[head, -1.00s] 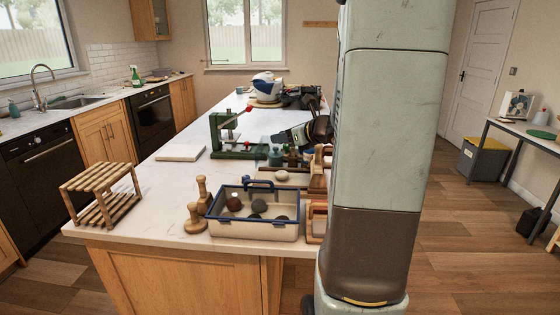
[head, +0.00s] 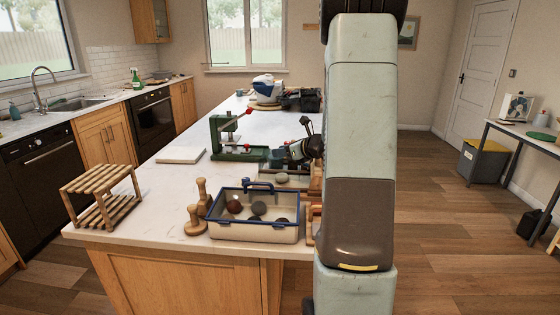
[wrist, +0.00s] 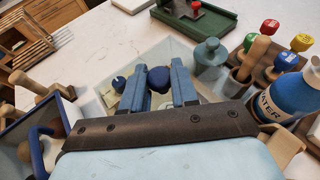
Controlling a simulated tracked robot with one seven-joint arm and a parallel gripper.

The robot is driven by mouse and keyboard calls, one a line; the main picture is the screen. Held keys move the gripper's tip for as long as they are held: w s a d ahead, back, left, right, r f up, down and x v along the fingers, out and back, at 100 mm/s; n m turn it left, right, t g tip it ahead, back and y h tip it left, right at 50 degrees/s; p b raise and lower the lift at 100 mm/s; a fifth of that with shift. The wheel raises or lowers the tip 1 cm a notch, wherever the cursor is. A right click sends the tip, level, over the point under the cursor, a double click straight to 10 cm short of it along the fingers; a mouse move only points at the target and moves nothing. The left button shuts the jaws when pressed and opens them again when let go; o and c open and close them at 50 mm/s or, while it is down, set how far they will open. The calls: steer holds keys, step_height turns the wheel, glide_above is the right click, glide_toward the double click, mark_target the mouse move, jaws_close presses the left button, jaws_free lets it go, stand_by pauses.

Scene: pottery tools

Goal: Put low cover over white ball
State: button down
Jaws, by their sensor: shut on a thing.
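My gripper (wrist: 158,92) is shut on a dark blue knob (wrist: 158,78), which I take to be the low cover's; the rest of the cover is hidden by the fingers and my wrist. In the head view my gripper (head: 291,153) is tilted, low over the back of the counter things. A pale rounded shape (head: 282,178) lies just below it, behind the crate; I cannot tell whether it is the white ball or part of the cover. The white ball is not clear in the wrist view. A teal knobbed cover (wrist: 210,52) stands right of my fingers.
A cream crate with a blue rim (head: 255,231) holds dark balls. Wooden stamps (head: 195,222) stand left of it. A green press (head: 232,140) stands behind. A blue water bottle (wrist: 292,97) and several colour-topped tools are close right in the wrist view.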

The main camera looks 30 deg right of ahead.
mark_target(282, 159)
step_height(282, 159, down, 3)
steer(key=shift+f, duration=0.1)
steer(key=c, duration=0.9)
jaws_free()
steer(key=shift+o, duration=0.2)
